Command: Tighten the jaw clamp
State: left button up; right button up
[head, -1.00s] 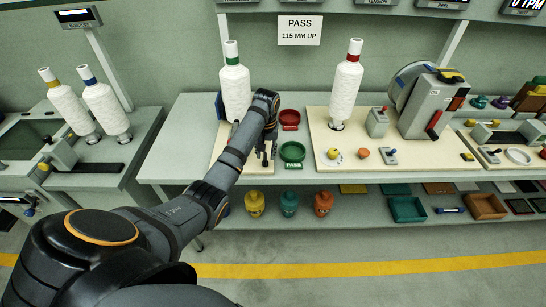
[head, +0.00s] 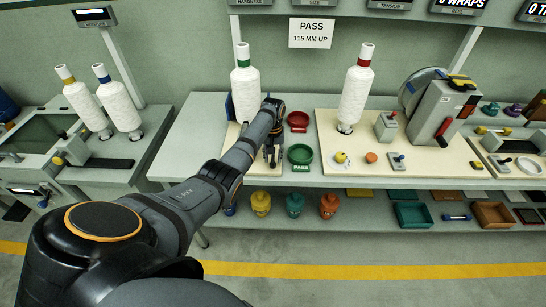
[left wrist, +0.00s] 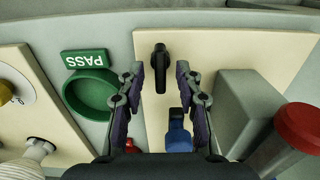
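In the left wrist view a short black handle (left wrist: 160,66) stands on the cream board (left wrist: 210,48), and a blue part (left wrist: 179,134) lies nearer the palm. I cannot tell for sure which of these belong to the jaw clamp. My left gripper (left wrist: 160,70) is open and empty, with its two fingers apart and the black handle between the tips in the picture. Whether the fingers reach down to its height is unclear. In the head view the left gripper (head: 272,158) is over the board's front right part, and my arm hides much of that board. My right gripper is not in view.
A green PASS dish (head: 300,155) and a red dish (head: 298,120) sit right of the gripper. A white yarn cone (head: 245,88) stands behind it. In the wrist view a grey block (left wrist: 248,108) and a red knob (left wrist: 299,125) are close on the right.

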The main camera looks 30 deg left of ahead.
pick_arm(q)
jog(key=shift+f, duration=0.55)
grip_shut()
